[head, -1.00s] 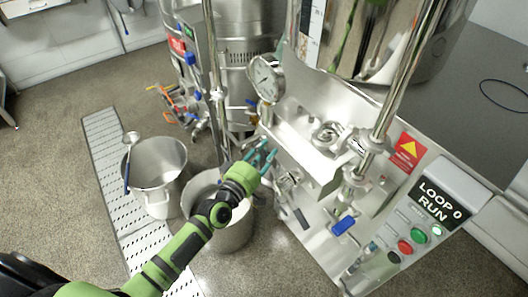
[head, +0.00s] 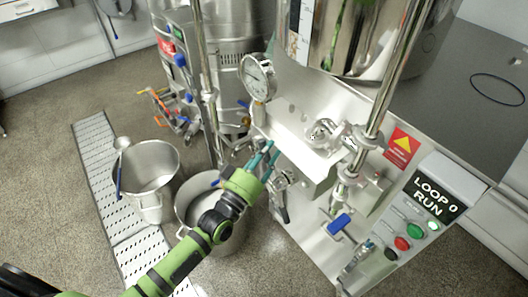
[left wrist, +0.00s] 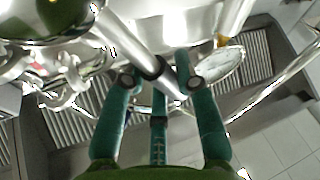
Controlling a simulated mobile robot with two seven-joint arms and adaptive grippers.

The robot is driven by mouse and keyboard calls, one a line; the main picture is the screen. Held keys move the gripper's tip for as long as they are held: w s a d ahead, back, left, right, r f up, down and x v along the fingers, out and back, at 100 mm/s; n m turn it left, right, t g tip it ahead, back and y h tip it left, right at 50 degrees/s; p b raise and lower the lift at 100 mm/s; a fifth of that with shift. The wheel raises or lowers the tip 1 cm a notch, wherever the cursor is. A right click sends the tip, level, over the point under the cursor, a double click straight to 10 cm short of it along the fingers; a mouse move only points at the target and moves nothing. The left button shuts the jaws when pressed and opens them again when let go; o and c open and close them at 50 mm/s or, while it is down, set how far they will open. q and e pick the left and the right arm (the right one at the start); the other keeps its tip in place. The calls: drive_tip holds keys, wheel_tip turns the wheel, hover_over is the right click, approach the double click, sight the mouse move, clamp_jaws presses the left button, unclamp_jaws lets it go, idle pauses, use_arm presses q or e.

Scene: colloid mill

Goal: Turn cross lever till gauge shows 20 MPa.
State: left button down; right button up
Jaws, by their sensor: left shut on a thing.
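The pressure gauge (head: 258,77) is a round white dial on the machine's block; its needle is too small to read. My left gripper (head: 266,157) is below the gauge, beside the front of the steel block, with its teal fingers pointing up. In the left wrist view, the fingers (left wrist: 160,84) are around a shiny metal rod (left wrist: 140,50), which I take for an arm of the cross lever; they are shut on it. The rod runs from upper left to lower right between the fingertips. The rest of the lever is hard to make out in the head view. My right gripper is not in view.
A blue-handled valve (head: 339,224) and the LOOP 0 RUN button panel (head: 420,215) are to the right. A vertical steel pipe (head: 209,100) stands behind my gripper.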

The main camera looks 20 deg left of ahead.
use_arm(q)
drive_tip(key=shift+s+d+r+m, duration=0.1)
drive_tip(key=shift+s+d+m, duration=0.1)
drive_tip(key=shift+m, duration=0.1)
drive_tip(key=c, duration=0.9)
unclamp_jaws()
drive_tip(key=v, duration=1.2)
drive_tip(key=shift+w, duration=0.1)
